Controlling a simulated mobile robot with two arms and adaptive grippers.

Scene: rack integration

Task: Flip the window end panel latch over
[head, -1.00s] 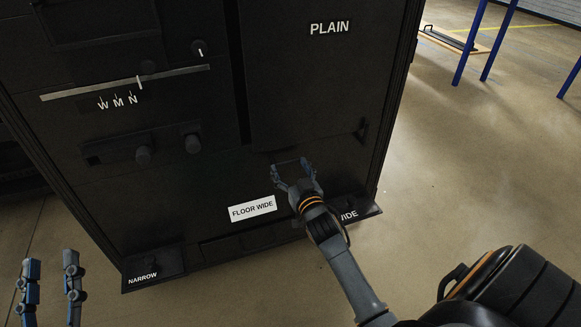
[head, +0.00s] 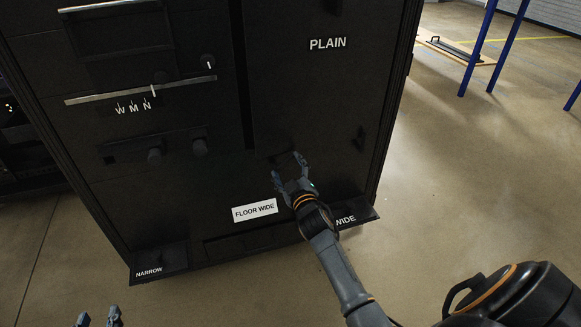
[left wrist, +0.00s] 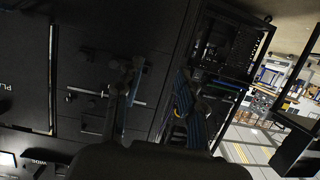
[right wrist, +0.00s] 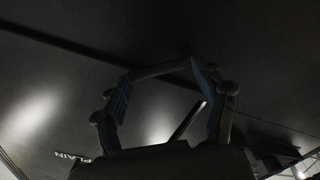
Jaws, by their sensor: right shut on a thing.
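A tall black cabinet carries a flat panel (head: 310,90) marked PLAIN; no label names a window panel. My right gripper (head: 290,168) is at the panel's lower edge, above the FLOOR WIDE label. In the right wrist view, a dark bar (right wrist: 160,69), seemingly the latch, spans between the fingertips of my right gripper (right wrist: 160,82). The fingers are shut on its ends. The bar is dim and its angle is hard to read. My left gripper (head: 98,319) is at the bottom left of the head view, empty, fingers apart. Its fingers also show in the left wrist view (left wrist: 123,85).
A slider rail (head: 140,91) marked W M N and several knobs sit left of the panel. Low ledges marked NARROW (head: 160,262) and WIDE (head: 355,214) stick out at the base. Open floor (head: 460,200) lies to the right, with blue posts beyond.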

